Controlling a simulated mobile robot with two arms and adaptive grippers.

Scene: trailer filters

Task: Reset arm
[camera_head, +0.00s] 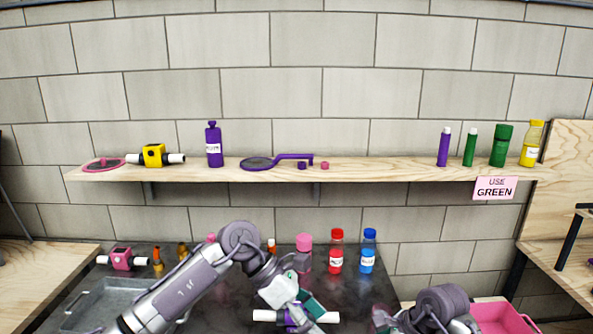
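My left arm reaches in from the lower left, and its gripper (298,301) is over a purple fitting with white pipe ends (328,317) on the dark table. The gripper hides much of the fitting. I cannot tell whether its fingers touch or hold it. My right gripper (383,319) is low at the bottom edge, right of the fitting, and mostly cut off or hidden by its own arm. Its finger state does not show.
A wooden shelf (380,169) holds a yellow fitting (153,155), bottles and cylinders. Red (336,252) and blue (368,252) bottles stand behind my grippers. A grey tray (100,297) and pink bin (497,316) flank them.

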